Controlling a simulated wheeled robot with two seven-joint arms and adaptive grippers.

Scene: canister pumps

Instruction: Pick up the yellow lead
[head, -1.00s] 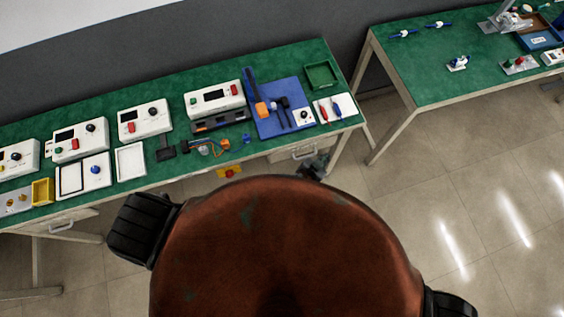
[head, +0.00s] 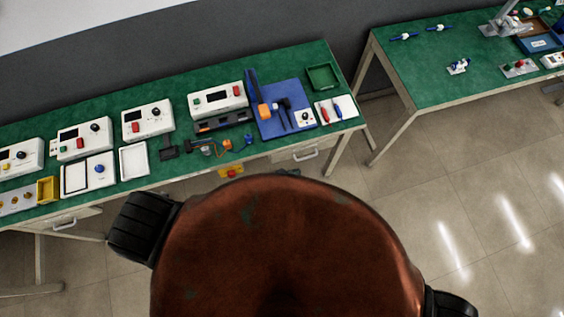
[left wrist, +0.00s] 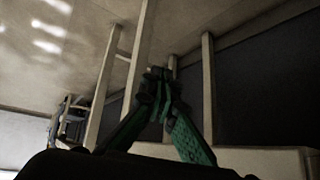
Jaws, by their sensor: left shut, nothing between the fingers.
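I cannot make out a clearly yellow lead. A thin orange lead (head: 225,146) lies in a small tangle near the front edge of the green table; its exact colour is hard to tell. My left gripper (left wrist: 160,82) shows in the left wrist view with its green fingers converged and nothing between them. In the head view only a small dark greenish bit of it (head: 289,172) shows past my rust-coloured body, below the table's front edge and right of the orange lead. My right gripper is not in view.
The green table (head: 230,75) holds several white instrument boxes, a blue mat (head: 270,125), a green tray (head: 323,76) and a white sheet with red and blue pieces. A second green table (head: 430,70) stands at right. The left wrist view shows table legs and floor.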

